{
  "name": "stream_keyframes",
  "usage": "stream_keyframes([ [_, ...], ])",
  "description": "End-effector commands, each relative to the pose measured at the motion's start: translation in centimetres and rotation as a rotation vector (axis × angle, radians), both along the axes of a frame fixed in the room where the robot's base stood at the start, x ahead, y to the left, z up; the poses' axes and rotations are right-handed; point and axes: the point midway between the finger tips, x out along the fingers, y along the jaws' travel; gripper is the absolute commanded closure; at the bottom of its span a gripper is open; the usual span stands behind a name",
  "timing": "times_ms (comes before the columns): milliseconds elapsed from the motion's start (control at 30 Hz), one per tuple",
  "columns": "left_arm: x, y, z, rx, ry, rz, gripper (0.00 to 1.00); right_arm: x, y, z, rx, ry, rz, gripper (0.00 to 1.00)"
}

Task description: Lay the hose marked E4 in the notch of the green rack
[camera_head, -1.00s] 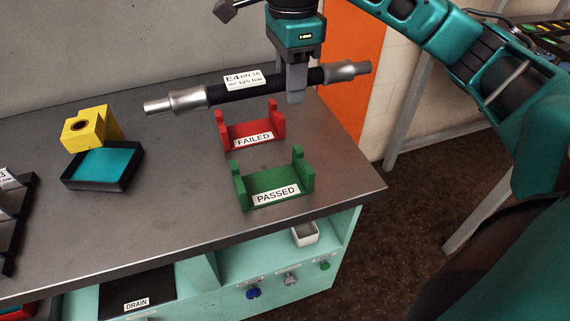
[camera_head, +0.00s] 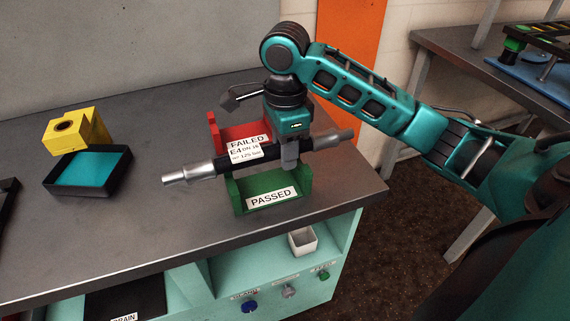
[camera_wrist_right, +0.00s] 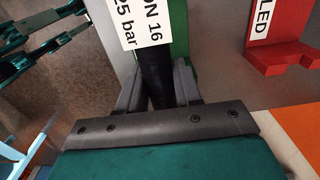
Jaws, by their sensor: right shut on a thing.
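The E4 hose (camera_head: 205,168) is black with silver end fittings and a white tag. My right gripper (camera_head: 290,162) is shut on it, right of the tag. The hose lies across the upper part of the green rack (camera_head: 270,200), which is labelled PASSED. I cannot tell whether it touches the notch. In the right wrist view the hose (camera_wrist_right: 157,75) runs between the fingers (camera_wrist_right: 158,90), with green rack (camera_wrist_right: 177,25) behind it. My left gripper is not in view.
The red FAILED rack (camera_head: 232,133) stands just behind the green one. A yellow block (camera_head: 75,132) and a black tray with a teal inside (camera_head: 120,178) are at the left. The bench's front edge is close to the green rack.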

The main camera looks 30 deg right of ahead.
Motion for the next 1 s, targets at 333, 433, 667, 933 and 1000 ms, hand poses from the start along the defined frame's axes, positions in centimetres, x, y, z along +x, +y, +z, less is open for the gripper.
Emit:
stream_keyframes([
  [333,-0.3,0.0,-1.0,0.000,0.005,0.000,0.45,0.0,0.0,-3.1,0.001,-0.003,0.001,1.00],
  [433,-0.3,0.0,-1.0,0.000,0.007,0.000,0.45,0.0,0.0,-3.1,0.001,-0.002,0.001,1.00],
  [667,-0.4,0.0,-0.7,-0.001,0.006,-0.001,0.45,0.0,0.0,-3.5,0.000,0.002,0.001,0.60],
  [933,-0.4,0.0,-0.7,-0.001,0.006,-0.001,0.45,0.0,0.0,-3.5,0.000,0.001,0.001,0.41],
  [1000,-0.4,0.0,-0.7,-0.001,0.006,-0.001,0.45,0.0,0.0,-3.5,0.000,0.001,0.001,0.41],
])
